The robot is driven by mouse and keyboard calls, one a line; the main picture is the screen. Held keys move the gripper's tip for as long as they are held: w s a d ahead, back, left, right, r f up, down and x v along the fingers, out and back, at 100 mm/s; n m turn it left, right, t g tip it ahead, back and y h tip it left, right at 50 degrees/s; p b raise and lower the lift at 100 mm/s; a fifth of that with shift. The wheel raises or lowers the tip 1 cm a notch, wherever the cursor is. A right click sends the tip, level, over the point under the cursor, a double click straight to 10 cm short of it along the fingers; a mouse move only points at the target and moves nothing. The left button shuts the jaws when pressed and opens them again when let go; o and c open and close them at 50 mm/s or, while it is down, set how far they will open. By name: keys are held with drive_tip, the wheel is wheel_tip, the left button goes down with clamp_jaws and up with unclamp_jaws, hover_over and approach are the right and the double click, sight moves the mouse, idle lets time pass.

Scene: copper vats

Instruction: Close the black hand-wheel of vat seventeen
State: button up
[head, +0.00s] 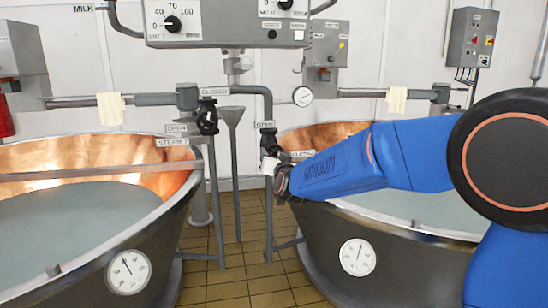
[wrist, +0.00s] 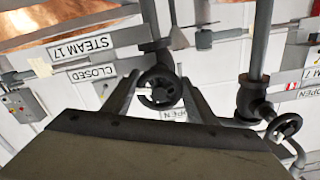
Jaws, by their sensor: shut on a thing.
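The black hand-wheel (wrist: 160,88) sits between the two fingers of my gripper (wrist: 160,80) in the wrist view. The fingers are shut on its rim from both sides. A "STEAM 17" sign (wrist: 92,45) and a "CLOSED" sign (wrist: 92,73) are left of it there, and an "OPEN" sign is partly hidden behind the fingers. In the head view my gripper (head: 274,172) is at the valve by the right vat (head: 322,238), below an "OPEN" sign (head: 265,124). The wheel is mostly hidden there by my gripper.
A second black hand-wheel (head: 207,117) is by the left vat (head: 140,245); it also shows in the wrist view (wrist: 283,127). Pipes and a funnel (head: 231,115) stand between the vats. A control box (head: 228,22) hangs above. Tiled floor (head: 240,275) is open between the vats.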

drive_tip(key=o, duration=1.1)
drive_tip(key=shift+c, duration=0.2)
drive_tip(key=v, duration=1.7)
drive_tip(key=shift+s, duration=0.25)
drive_tip(key=shift+d+r, duration=0.1)
